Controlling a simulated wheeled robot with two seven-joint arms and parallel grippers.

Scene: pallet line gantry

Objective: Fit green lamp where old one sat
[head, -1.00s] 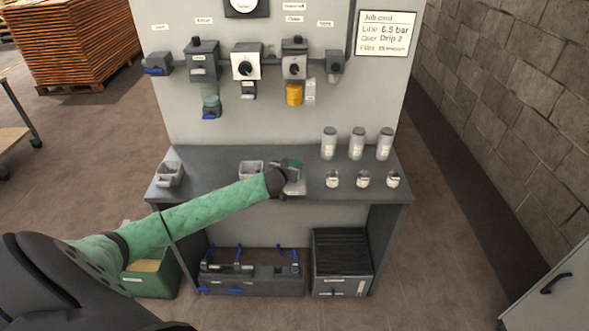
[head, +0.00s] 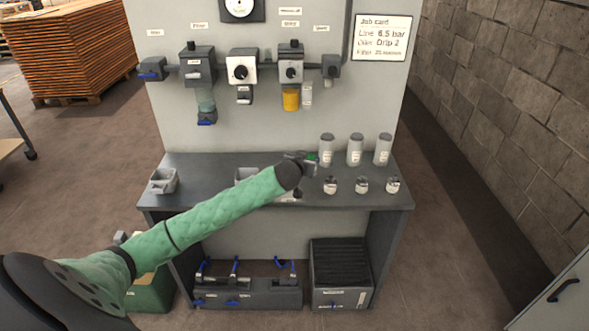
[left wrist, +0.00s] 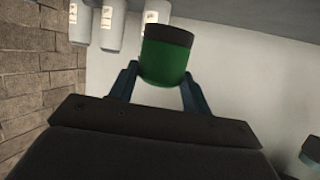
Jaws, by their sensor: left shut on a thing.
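My left gripper (head: 302,160) is shut on the green lamp (left wrist: 166,58), held between its two fingers in the left wrist view. The lamp is a short green cylinder with a black end band facing away from the gripper. In the head view only a bit of green (head: 312,156) shows at the gripper's tip, above the bench top and left of the grey canisters. The forearm hides part of the bench. I cannot make out an empty lamp seat in these views. My right gripper is not in view.
The bench (head: 215,195) carries a grey tray (head: 163,181), several grey canisters (head: 355,150) and small jars (head: 362,186). The back panel (head: 180,130) holds a row of units, with a yellow bowl (head: 291,98) under one. A dark crate (head: 341,275) stands below.

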